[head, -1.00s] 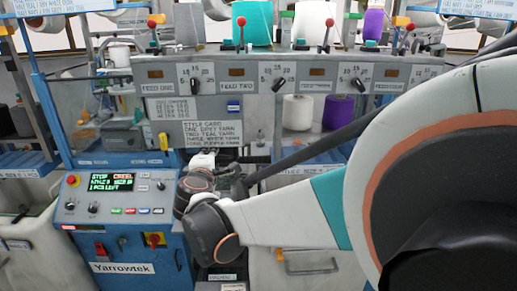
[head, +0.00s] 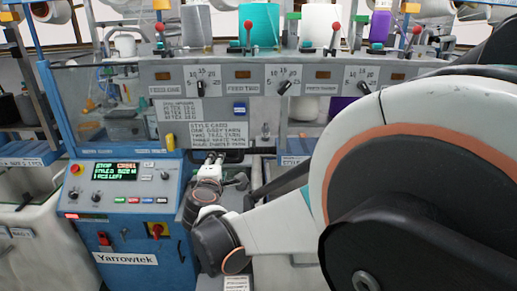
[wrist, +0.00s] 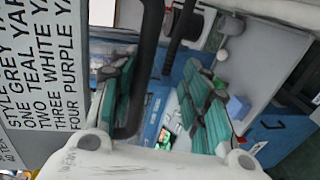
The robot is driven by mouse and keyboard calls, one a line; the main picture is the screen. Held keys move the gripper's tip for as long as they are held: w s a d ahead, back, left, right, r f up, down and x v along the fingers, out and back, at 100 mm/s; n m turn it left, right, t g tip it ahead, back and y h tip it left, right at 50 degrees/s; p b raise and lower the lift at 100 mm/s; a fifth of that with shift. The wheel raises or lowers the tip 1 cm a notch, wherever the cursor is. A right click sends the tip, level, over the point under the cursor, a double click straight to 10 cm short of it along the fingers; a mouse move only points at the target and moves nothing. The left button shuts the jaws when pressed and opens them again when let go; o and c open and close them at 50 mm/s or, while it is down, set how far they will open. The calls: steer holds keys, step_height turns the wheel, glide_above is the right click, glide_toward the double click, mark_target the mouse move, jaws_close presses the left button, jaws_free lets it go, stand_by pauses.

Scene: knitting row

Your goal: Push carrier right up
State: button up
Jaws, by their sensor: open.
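My gripper (head: 214,157) is at the opening below the style card, its fingers pointing away into the machine and small in the head view. In the wrist view its two teal-padded fingers (wrist: 160,108) are spread apart. A black bent bar (wrist: 146,65), like a handle, runs down between them, close to the left finger; I cannot tell whether it touches. In the head view a dark bar (head: 236,156) shows just beyond the gripper. I cannot tell for certain whether this bar belongs to the carrier, and no part is clearly marked as the carrier.
The style card (head: 218,134) hangs above the gripper and fills the wrist view's left side. A blue Yarrowtek control panel (head: 122,178) with a lit screen stands to the left. Feed dials (head: 284,80) and red-knobbed levers (head: 248,27) line the machine above. My arm blocks the right side.

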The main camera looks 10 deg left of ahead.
step_height(320, 180, down, 23)
steer(key=b, duration=1)
steer(key=shift+b, duration=0.4)
steer(key=shift+r, duration=0.1)
steer(key=v, duration=1.5)
steer(key=shift+s+b, duration=0.3)
steer(key=shift+s, duration=0.1)
steer(key=shift+r, duration=0.1)
stand_by(0.4)
steer(key=shift+o, duration=0.2)
